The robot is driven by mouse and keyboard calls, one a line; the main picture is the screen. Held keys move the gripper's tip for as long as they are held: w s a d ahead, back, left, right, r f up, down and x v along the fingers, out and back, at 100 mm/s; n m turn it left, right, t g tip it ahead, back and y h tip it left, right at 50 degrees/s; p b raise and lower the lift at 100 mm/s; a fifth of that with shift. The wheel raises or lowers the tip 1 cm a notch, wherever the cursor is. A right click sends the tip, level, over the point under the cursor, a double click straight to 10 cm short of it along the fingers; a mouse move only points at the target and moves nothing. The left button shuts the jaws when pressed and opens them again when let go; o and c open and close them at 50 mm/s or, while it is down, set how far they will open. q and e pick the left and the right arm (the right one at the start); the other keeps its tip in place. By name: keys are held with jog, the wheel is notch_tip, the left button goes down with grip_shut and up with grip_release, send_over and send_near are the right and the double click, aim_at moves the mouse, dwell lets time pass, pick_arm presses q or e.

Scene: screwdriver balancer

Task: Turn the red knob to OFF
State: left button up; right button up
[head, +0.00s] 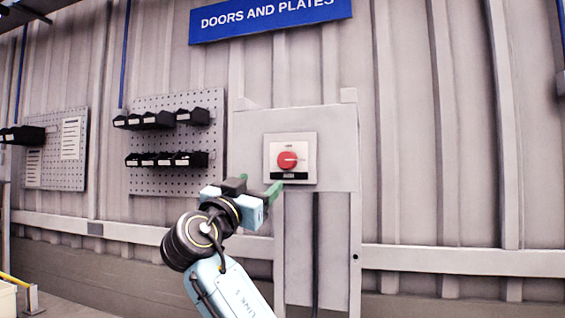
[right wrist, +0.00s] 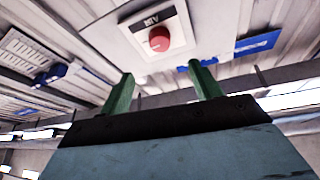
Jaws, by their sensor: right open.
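The red knob (head: 287,160) sits in the middle of a white switch plate (head: 308,141) on a grey wall panel. A light pointer mark on the knob points to the right; the small label text is too small to read. My right gripper (head: 258,187) is in front of the panel, just below and left of the knob, apart from it. In the right wrist view its two green fingers (right wrist: 163,88) are spread with nothing between them. The knob (right wrist: 159,39) shows there beyond the fingertips. My left gripper is in neither view.
A blue "DOORS AND PLATES" sign (head: 270,17) hangs above. Pegboards with black bins (head: 166,159) are on the wall to the left. A horizontal rail (head: 460,260) runs along the wall below. The space around the switch plate is clear.

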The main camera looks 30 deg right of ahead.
aim_at(285, 162)
jog(key=p+x, duration=0.5)
jog(key=x, duration=0.7)
jog(key=shift+a+r, duration=0.1)
jog(key=shift+r, duration=0.05)
jog(key=shift+w+d+r+p, duration=0.1)
jog(key=shift+w+d+p, duration=0.2)
jog(key=shift+d+p, duration=0.15)
jog(key=shift+c, duration=0.4)
